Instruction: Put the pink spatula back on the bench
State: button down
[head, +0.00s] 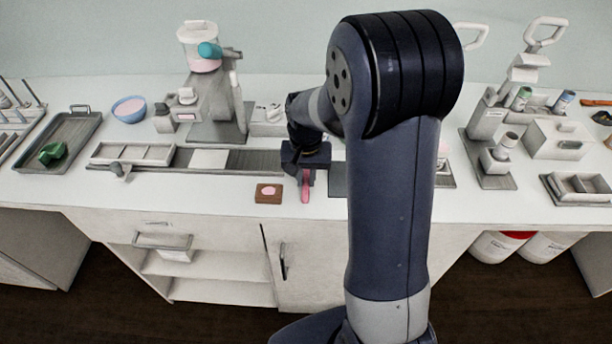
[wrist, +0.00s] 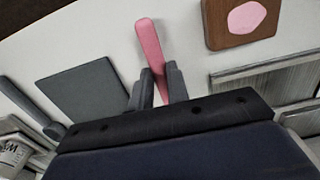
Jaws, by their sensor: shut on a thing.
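The pink spatula (head: 305,187) is in my gripper, over the front part of the white bench (head: 225,190). In the wrist view the pink spatula (wrist: 150,45) sticks out between the two grey fingers, its far end pointing away from the gripper. My gripper (head: 306,172) is shut on it; the fingers also show in the wrist view (wrist: 160,88). The spatula's other end is hidden by the gripper body. I cannot tell whether the spatula touches the bench top.
A brown block with a pink patch (head: 269,193) lies left of the spatula. A dark flat plate (wrist: 82,82) lies on its other side. A grey tray (head: 75,130) with a green thing stands far left. A small mill-like machine (head: 215,95) stands behind. Bare bench lies near the front edge.

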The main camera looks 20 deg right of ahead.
jog(key=c, duration=1.3)
grip_release()
jog(key=shift+r, duration=0.1)
